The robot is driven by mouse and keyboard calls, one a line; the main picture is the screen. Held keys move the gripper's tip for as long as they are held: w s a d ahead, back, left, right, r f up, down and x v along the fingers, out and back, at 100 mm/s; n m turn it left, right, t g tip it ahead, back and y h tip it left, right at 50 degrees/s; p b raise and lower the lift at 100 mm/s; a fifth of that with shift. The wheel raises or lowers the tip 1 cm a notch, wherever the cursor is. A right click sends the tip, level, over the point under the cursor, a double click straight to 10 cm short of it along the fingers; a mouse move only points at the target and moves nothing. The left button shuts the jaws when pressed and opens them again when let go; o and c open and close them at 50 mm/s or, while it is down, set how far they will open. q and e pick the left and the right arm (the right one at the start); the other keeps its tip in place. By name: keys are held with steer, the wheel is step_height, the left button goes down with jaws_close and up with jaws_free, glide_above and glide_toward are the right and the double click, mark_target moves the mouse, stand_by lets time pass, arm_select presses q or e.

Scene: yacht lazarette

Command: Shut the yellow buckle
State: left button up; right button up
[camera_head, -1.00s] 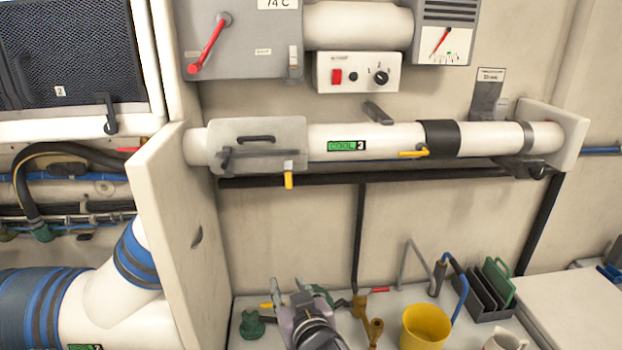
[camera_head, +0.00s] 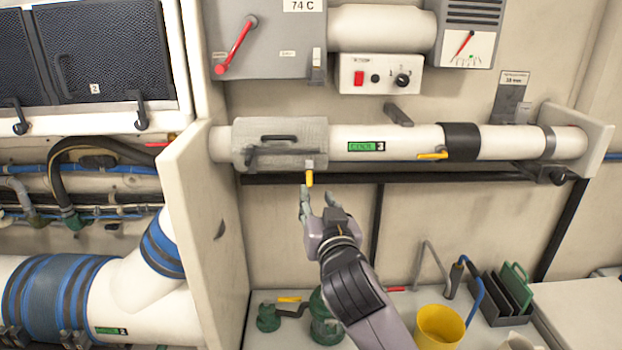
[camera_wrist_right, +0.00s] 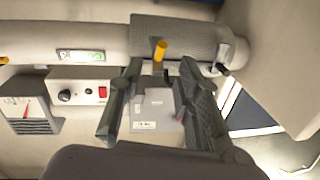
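The yellow buckle (camera_head: 309,178) hangs down from the lower edge of a grey sleeve (camera_head: 300,128) wrapped around the left part of the white pipe. My right gripper (camera_head: 317,202) is just below and slightly right of it, fingers pointing up. In the right wrist view the yellow tab (camera_wrist_right: 160,50) stands out in line with the gap between the open fingers (camera_wrist_right: 160,72). The fingers are apart and hold nothing. I cannot tell whether they touch the buckle. My left gripper is out of view.
A second yellow lever (camera_head: 432,155) sits on the pipe beside a black band (camera_head: 460,142). A dark rail (camera_head: 440,177) runs under the pipe. A pale partition (camera_head: 205,235) stands left. Below, the bench holds a yellow bucket (camera_head: 440,328) and a dark rack (camera_head: 503,297).

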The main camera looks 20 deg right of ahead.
mark_target(310, 183)
steer(key=w, duration=0.2)
steer(key=w+p, duration=0.1)
steer(key=w, duration=0.1)
steer(key=w+p, duration=0.1)
steer(key=w, duration=0.2)
steer(key=shift+w+d, duration=0.1)
steer(key=shift+d, duration=0.3)
steer(key=shift+c, duration=0.2)
jaws_close()
